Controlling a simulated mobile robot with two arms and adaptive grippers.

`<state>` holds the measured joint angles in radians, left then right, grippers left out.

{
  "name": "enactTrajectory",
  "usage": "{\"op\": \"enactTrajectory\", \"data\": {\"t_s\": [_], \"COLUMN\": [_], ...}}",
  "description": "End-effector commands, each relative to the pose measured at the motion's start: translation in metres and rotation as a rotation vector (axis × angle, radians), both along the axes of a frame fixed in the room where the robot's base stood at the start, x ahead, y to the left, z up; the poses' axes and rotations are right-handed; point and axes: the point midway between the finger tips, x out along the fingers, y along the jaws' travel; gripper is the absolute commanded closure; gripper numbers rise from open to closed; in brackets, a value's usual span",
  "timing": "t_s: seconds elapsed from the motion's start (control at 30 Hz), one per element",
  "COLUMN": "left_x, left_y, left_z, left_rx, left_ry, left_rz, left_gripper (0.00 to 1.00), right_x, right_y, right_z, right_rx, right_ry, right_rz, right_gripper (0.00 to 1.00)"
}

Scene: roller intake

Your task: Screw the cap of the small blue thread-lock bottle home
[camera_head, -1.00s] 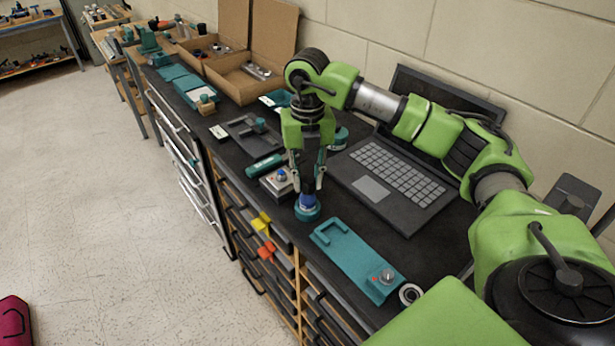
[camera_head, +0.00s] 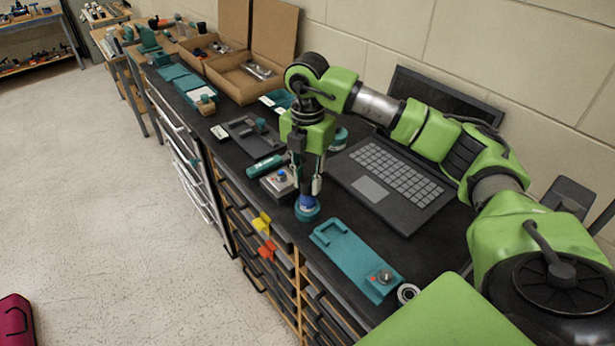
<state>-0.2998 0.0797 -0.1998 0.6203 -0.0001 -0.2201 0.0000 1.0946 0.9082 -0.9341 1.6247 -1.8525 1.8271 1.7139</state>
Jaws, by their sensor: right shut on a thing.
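The small blue thread-lock bottle (camera_head: 307,203) stands upright in a round teal holder (camera_head: 307,214) near the front edge of the dark bench. My right gripper (camera_head: 307,189) points straight down over the bottle and is shut on its top. The cap is hidden between the fingertips, so I cannot see how it sits on the bottle. My left gripper is not in view.
A teal tray (camera_head: 350,258) lies just right of the bottle, with a metal ring (camera_head: 408,293) beside it. An open laptop (camera_head: 385,185) stands behind. Cardboard boxes (camera_head: 245,88) stand farther left.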

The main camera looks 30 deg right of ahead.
Motion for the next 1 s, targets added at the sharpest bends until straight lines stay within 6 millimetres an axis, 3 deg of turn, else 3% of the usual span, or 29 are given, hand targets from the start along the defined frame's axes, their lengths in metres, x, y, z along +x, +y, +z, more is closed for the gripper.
{"op": "enactTrajectory", "data": {"t_s": [0.3, 0.6, 0.9, 0.93, 1.0], "left_x": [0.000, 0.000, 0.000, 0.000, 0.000], "left_y": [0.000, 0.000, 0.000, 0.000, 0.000], "left_z": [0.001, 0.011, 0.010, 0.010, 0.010], "left_rx": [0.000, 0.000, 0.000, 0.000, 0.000], "left_ry": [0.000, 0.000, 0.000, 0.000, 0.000], "left_rz": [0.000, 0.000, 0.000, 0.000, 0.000], "left_gripper": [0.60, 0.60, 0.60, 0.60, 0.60], "right_x": [0.001, 0.000, 0.001, 0.001, 0.001], "right_y": [0.000, 0.000, 0.000, 0.000, 0.000], "right_z": [0.001, 0.002, 0.000, 0.000, 0.000], "right_rx": [0.000, 0.001, 0.000, 0.000, 0.000], "right_ry": [-0.002, -0.002, -0.003, -0.003, -0.003], "right_rz": [-0.028, -0.353, -0.413, -0.413, -0.412], "right_gripper": [1.00, 1.00, 1.00, 0.72, 0.57]}}
